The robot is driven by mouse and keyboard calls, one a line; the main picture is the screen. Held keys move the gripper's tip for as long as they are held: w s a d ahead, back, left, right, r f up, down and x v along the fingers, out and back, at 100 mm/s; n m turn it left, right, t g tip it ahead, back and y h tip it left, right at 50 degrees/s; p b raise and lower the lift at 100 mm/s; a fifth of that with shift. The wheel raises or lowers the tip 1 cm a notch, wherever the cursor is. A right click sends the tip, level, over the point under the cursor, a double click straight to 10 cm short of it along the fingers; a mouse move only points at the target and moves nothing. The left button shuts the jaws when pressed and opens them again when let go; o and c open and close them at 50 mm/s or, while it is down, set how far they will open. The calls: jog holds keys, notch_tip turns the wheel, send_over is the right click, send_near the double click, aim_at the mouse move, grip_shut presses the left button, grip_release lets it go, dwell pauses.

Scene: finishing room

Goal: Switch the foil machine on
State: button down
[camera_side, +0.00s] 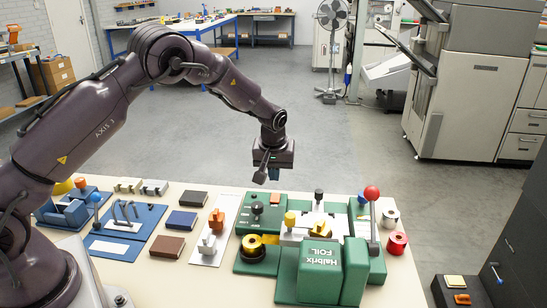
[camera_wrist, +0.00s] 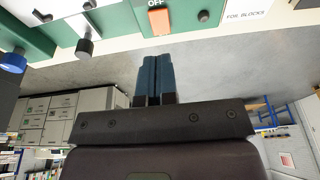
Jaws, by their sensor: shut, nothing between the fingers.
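The foil machine (camera_side: 322,268) is green, with "Halbrix FOIL" on its front block, and stands on the right part of the cream table. A green control box (camera_side: 246,216) at its back left carries a black knob (camera_side: 257,209) and a small orange switch (camera_side: 275,198).
A lever with a red ball (camera_side: 371,193) stands up at the machine's right. An orange-handled stamp (camera_side: 216,221) and dark blocks (camera_side: 182,221) lie to the left. Red and white rolls (camera_side: 397,242) stand at the right. The air around my gripper is clear.

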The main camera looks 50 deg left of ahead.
notch_tip(320, 180, up, 6)
send_over(275, 195)
jog(key=s+d, duration=0.3)
jog(key=d, duration=0.1)
jog(key=shift+s+a+r, duration=0.1)
jog(key=shift+s+a, duration=0.1)
jog(key=shift+w+a, duration=0.1)
jog(key=shift+w+a+r+t+y, duration=0.3)
jog(key=shift+r, duration=0.05)
jog(key=x, duration=1.4)
jog(key=shift+s+d+f, duration=0.1)
jog(key=shift+s+d, duration=0.1)
